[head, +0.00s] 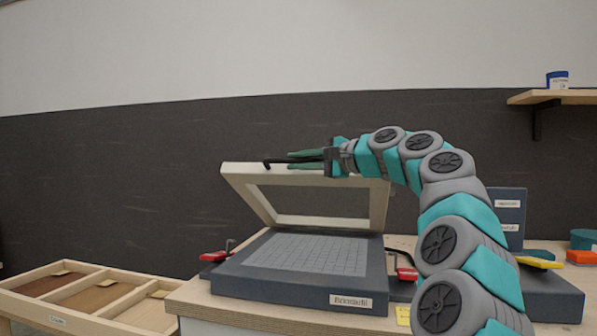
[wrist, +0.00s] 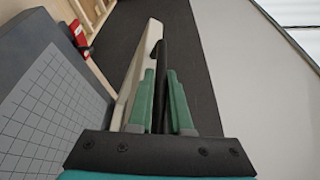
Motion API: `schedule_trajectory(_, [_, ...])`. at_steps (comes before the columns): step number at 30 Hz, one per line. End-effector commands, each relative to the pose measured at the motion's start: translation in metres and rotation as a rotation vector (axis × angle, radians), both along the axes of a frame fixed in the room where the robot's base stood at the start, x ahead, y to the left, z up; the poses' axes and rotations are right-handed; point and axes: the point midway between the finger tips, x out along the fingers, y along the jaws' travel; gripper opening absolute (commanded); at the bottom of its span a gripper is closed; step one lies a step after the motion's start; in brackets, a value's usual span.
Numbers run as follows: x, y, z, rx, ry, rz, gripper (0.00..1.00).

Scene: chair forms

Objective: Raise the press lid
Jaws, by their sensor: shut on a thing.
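The press lid (head: 378,205) is a cream frame with a window. It stands tilted open above the dark press base (head: 300,300), clear of its gridded grey bed (head: 305,252). My gripper (head: 290,159) has green fingers and is at the lid's upper edge, shut on the black lid handle (head: 268,162). In the wrist view, the black handle (wrist: 161,60) runs between the two fingers (wrist: 160,90), with the cream lid (wrist: 140,65) just to the left. My fingers hide part of the handle.
Red clamps (head: 213,257) sit beside the base. A wooden tray (head: 60,290) with compartments is at lower left. Dark boxes (head: 507,210) and small coloured items stand at the right. A wall shelf (head: 555,97) is at upper right. The space above the lid is clear.

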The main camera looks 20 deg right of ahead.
Motion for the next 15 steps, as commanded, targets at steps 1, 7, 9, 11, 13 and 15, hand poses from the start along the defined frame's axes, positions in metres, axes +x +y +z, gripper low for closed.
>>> schedule_trajectory(1, [0.001, 0.001, 0.001, -0.002, 0.003, 0.001, 0.0])
schedule_trajectory(7, [0.0, -0.001, 0.01, 0.0, -0.002, -0.001, 0.0])
schedule_trajectory(9, [0.0, -0.001, 0.011, 0.0, -0.001, -0.001, 0.0])
schedule_trajectory(11, [0.0, 0.0, 0.012, 0.0, -0.001, -0.001, 0.0])
schedule_trajectory(13, [0.0, 0.0, 0.012, 0.0, 0.0, 0.0, 0.0])
schedule_trajectory(15, [0.0, 0.0, 0.012, -0.001, 0.001, 0.0, 0.0])
